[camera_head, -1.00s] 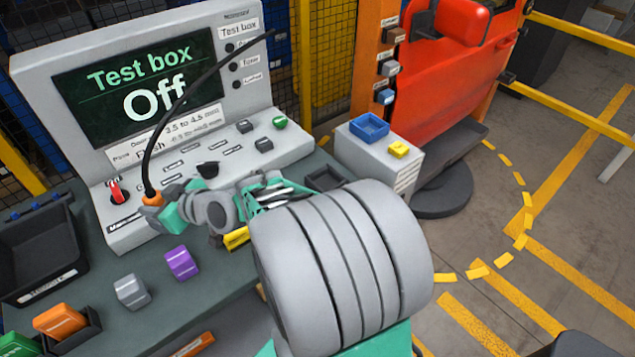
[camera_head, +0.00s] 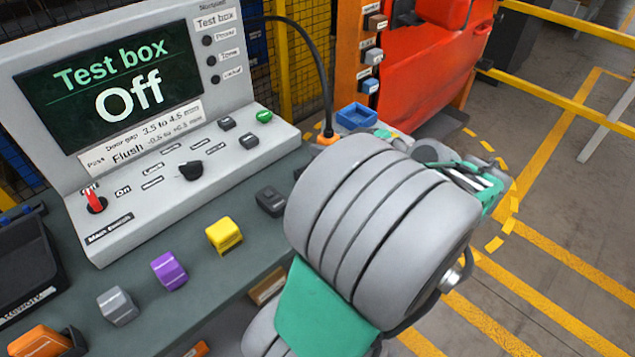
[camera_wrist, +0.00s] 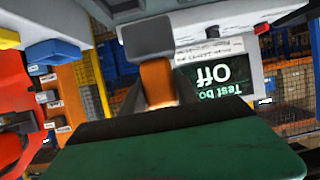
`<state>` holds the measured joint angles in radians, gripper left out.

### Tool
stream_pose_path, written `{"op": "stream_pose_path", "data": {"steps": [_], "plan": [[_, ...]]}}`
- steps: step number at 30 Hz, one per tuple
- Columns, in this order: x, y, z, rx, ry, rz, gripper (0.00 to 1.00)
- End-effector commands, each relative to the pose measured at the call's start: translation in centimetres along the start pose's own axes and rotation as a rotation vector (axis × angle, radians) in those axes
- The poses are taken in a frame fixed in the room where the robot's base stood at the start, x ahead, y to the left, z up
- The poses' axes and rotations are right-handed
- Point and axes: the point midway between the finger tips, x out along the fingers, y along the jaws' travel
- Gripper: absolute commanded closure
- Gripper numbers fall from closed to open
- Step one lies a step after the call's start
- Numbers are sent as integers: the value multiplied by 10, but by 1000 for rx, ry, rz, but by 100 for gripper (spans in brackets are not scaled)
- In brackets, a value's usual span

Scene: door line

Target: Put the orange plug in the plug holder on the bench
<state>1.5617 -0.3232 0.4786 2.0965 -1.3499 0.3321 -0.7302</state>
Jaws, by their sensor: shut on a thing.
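The orange plug (camera_head: 327,138) is on the lower end of a black cable, to the right of the test box. In the wrist view the orange plug (camera_wrist: 157,82) is between the dark fingers of my gripper (camera_wrist: 155,100), which is shut on it. In the head view my own wrist hides most of the gripper and its fingertips. The plug is held apart from the test box's front panel. I cannot make out the plug holder for certain; a dark block (camera_head: 271,201) stands on the bench (camera_head: 225,285) near my arm.
The test box (camera_head: 185,150) shows Off and has a red switch (camera_head: 96,201). Yellow (camera_head: 224,235), purple (camera_head: 169,271) and grey (camera_head: 117,306) blocks line the bench. A red door (camera_head: 425,80) stands beyond.

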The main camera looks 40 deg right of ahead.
Motion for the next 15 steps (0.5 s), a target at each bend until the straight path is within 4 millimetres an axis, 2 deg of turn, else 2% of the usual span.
{"op": "stream_pose_path", "data": {"steps": [1,3,6,8,13,15], "plan": [[-17,10,7,8,1,18,100],[-34,15,11,9,1,25,100],[-43,18,16,10,1,27,100],[-39,19,20,7,-1,26,100],[-15,22,26,2,1,25,100],[1,26,14,11,3,16,100]]}}
